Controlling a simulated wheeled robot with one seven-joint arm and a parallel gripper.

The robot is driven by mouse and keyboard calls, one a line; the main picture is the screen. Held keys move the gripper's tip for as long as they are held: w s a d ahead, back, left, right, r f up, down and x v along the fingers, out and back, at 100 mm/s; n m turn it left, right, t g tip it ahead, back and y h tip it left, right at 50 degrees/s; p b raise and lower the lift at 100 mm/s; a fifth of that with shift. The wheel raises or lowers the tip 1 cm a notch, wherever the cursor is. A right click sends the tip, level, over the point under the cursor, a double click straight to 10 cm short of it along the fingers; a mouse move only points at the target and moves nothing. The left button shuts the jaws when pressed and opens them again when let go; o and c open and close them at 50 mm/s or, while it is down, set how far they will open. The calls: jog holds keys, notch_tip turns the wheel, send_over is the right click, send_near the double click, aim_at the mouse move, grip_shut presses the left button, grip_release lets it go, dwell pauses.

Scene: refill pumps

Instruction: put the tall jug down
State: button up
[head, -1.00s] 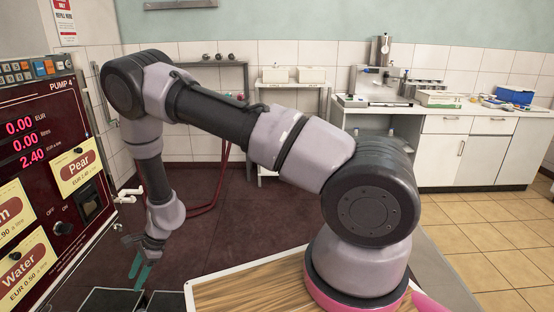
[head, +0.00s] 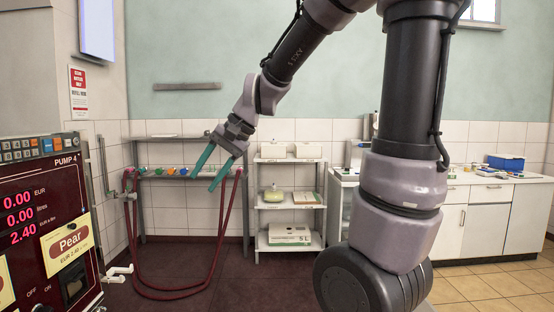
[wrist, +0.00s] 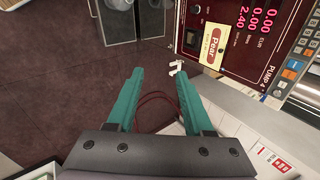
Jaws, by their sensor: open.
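No jug shows clearly enough for me to name it the tall jug. A grey metal vessel (head: 370,125) on the back counter is partly hidden by my arm, and I cannot tell whether it is the jug. My gripper (head: 204,182) has teal fingers spread apart with nothing between them. It is held up in the air, in front of the back wall shelves in the head view. In the wrist view my gripper (wrist: 158,75) is also empty, with floor and a red hose behind the fingers.
Red hoses (head: 225,240) hang by the rear shelf. A white shelf unit (head: 290,215) and a white cabinet (head: 480,220) stand behind. Dark grey boxes (wrist: 104,25) show in the wrist view.

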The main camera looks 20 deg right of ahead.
jog(key=s+d+r+n+t+h, duration=0.1)
jog(key=s+d+r+t+h, duration=0.2)
jog(key=s+d, duration=0.8)
jog(key=shift+s+d+r+t+h, duration=0.25)
jog(key=shift+d+r+t+h, duration=0.15)
jog(key=shift+d+r+h, duration=0.45)
jog(key=shift+d, duration=0.15)
